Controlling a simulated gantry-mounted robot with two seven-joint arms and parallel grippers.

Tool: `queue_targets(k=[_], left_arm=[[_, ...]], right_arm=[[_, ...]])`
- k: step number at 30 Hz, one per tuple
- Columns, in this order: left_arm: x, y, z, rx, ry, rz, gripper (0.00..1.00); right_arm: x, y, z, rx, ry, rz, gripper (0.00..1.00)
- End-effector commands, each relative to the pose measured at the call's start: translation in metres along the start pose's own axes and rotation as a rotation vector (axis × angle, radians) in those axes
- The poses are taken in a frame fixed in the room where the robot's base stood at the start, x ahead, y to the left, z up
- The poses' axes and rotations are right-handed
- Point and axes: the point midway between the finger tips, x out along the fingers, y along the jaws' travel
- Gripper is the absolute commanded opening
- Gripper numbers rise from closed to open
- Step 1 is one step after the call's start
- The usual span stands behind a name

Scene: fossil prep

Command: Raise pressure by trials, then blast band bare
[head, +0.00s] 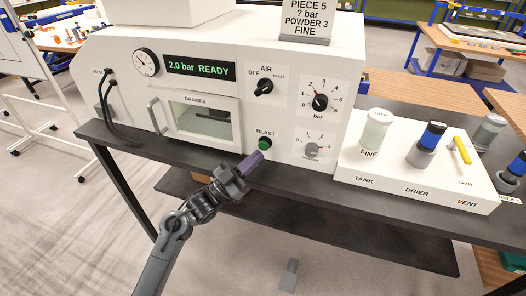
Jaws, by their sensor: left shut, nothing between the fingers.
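The white blasting cabinet (225,55) stands on a dark bench. Its green display (201,68) reads "2.0 bar READY". A round gauge (146,62) is to its left. The AIR knob (264,87), the bar dial (320,102) with a red pointer mark and a lower grey dial (311,150) are on the front. The green BLAST button (265,144) is below the AIR knob. My left gripper (256,157) is shut and empty, its tip at or just in front of the button; contact cannot be told. A card (306,18) reads "PIECE 5, ? bar, POWDER 3 FINE". My right gripper is not in view.
A drawer (203,122) with a window and handle is left of the button. To the right, a white block (415,185) holds the FINE jar (376,130), a blue-and-grey dryer (431,138) and a yellow lever (462,150). Black hoses (107,105) hang at left.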

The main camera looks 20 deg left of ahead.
Motion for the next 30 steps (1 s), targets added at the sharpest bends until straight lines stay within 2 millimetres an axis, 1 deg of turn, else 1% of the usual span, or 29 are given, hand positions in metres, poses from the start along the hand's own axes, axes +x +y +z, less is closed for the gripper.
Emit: queue_targets(k=[1, 8, 30], left_arm=[[0.0018, -0.0018, 0.0028, 0.001, 0.000, 0.000, 0.00], [0.0072, -0.0052, 0.0049, 0.001, -0.001, 0.000, 0.00], [0.0071, -0.0052, 0.0049, 0.000, -0.001, 0.000, 0.00]], right_arm=[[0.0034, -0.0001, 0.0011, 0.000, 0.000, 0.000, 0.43], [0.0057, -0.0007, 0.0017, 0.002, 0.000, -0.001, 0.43], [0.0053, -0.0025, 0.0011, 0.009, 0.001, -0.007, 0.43]])
